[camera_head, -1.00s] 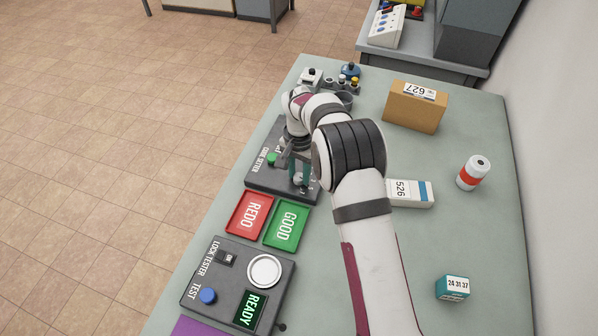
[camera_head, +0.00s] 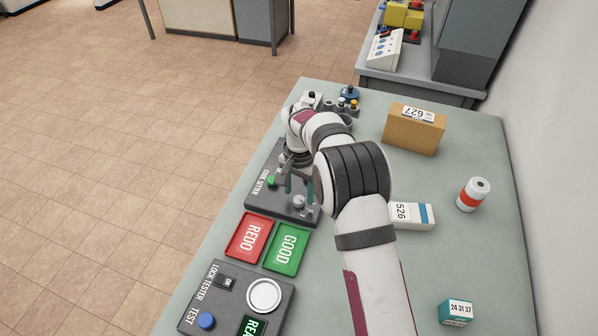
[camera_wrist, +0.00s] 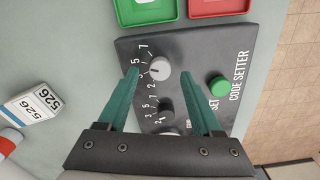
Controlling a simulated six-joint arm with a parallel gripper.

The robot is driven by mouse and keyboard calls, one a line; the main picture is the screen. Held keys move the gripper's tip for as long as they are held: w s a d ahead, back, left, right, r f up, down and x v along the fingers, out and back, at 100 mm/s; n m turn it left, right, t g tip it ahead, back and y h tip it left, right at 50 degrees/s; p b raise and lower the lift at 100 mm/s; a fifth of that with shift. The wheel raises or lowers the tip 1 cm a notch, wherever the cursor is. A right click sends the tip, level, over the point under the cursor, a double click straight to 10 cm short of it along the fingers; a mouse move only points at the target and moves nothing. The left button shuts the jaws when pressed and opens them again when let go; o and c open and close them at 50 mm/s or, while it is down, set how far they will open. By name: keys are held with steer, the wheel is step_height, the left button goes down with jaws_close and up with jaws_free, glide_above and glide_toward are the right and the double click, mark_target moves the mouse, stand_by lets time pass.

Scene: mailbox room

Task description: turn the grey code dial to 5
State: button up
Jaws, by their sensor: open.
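The grey code dial (camera_wrist: 160,69) is a light grey round knob on the dark code setter (camera_head: 258,196). It also shows in the head view (camera_head: 299,202). Numbers including 7, 5 and 3 ring its side; its pointer mark is too small to read surely. My gripper (camera_wrist: 161,74) is open and empty, its green fingers reaching over the panel to either side of the dial. I cannot tell whether they touch it. A darker dial (camera_wrist: 166,113) and a green button (camera_wrist: 219,87) sit on the same panel. A third knob is partly hidden by my gripper.
Red (camera_head: 249,236) and green (camera_head: 286,250) trays lie beside the setter, with the lock tester (camera_head: 228,285) nearer. The table's right side has free room.

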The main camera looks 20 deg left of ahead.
mark_target(299, 199)
step_height(299, 199, up, 14)
steer(key=shift+f, duration=0.15)
